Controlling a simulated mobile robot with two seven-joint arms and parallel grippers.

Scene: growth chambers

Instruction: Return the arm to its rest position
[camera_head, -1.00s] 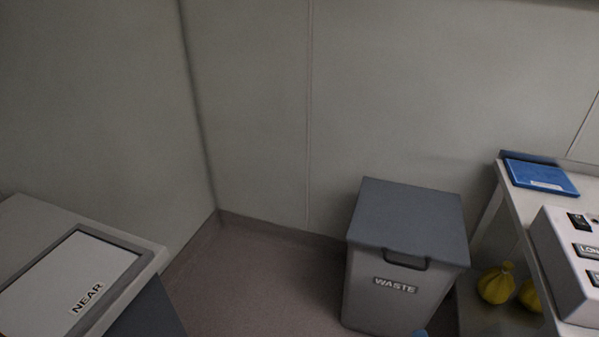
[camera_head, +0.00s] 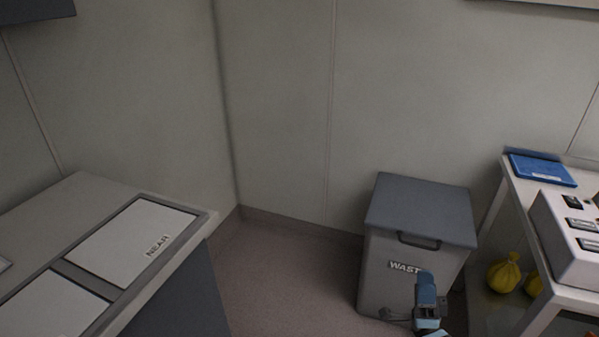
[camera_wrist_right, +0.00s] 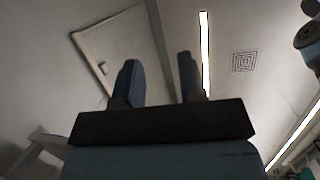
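My right gripper (camera_head: 412,316) shows at the bottom of the head view, in front of the waste bin and covering part of its label. In the right wrist view its two fingers (camera_wrist_right: 158,82) stand apart with nothing between them. They point up toward the ceiling and wall. My left gripper is in neither view.
A grey waste bin (camera_head: 420,219) with a closed dark lid stands against the back wall. Right of it is a white table (camera_head: 516,193) with a blue folder (camera_head: 542,169) and a switch box (camera_head: 566,240); yellow bags (camera_head: 503,273) lie below. A counter (camera_head: 78,204) marked NEAR is at left. Floor between is bare.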

